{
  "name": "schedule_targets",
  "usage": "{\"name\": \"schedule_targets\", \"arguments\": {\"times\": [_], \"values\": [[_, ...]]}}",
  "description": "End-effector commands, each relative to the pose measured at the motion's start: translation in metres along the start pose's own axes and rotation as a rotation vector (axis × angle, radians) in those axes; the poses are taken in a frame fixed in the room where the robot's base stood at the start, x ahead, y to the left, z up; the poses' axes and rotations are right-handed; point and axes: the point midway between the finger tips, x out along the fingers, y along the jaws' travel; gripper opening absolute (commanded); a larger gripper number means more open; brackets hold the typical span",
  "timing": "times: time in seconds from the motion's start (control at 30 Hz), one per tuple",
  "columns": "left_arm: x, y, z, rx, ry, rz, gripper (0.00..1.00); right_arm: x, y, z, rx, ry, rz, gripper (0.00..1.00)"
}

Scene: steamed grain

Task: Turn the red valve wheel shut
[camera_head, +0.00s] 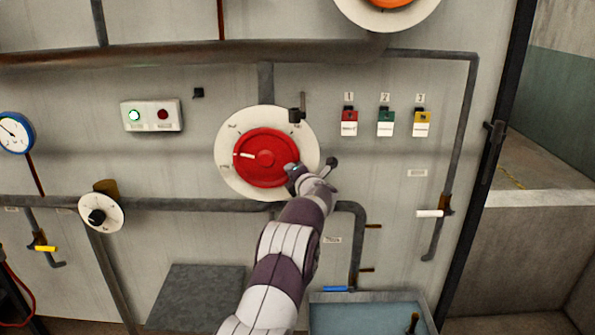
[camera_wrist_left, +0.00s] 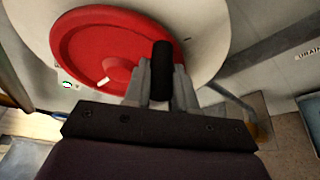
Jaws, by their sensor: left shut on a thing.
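The red valve wheel (camera_head: 262,165) is set on a round white dial plate (camera_head: 226,140) on the panel. A short white mark on the wheel's face points left in the head view. The wheel (camera_wrist_left: 88,45) fills the upper left of the left wrist view. My left gripper (camera_head: 312,172) is at the wheel's lower right edge. It is shut on the wheel's black handle (camera_wrist_left: 162,65), which stands up between the fingers in the wrist view. The gripper and arm hide part of the rim and plate. My right gripper is not in view.
A dark lever (camera_head: 297,113) sits at the plate's upper right. Several pipes run around the wheel. A box (camera_head: 151,115) with a lit green lamp is at upper left. Three coloured tags (camera_head: 385,124) hang at right. A basin (camera_head: 365,315) stands below right of the arm.

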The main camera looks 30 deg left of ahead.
Motion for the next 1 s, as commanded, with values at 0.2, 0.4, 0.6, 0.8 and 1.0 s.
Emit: {"name": "schedule_targets", "arguments": {"times": [0.2, 0.4, 0.6, 0.8, 1.0], "values": [[0.007, -0.021, -0.018, 0.078, 0.008, 0.02, 0.0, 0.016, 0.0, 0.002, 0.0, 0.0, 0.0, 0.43], [0.011, -0.026, -0.028, 0.129, 0.009, 0.042, 0.0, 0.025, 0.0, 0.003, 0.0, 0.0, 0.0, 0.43], [0.014, -0.028, -0.036, 0.127, 0.01, 0.042, 0.0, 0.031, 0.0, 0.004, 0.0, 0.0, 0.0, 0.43], [0.015, -0.029, -0.04, 0.126, 0.01, 0.042, 0.0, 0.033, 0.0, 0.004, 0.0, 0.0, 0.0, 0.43], [0.016, -0.029, -0.041, 0.126, 0.011, 0.042, 0.0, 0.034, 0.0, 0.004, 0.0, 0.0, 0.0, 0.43]]}}
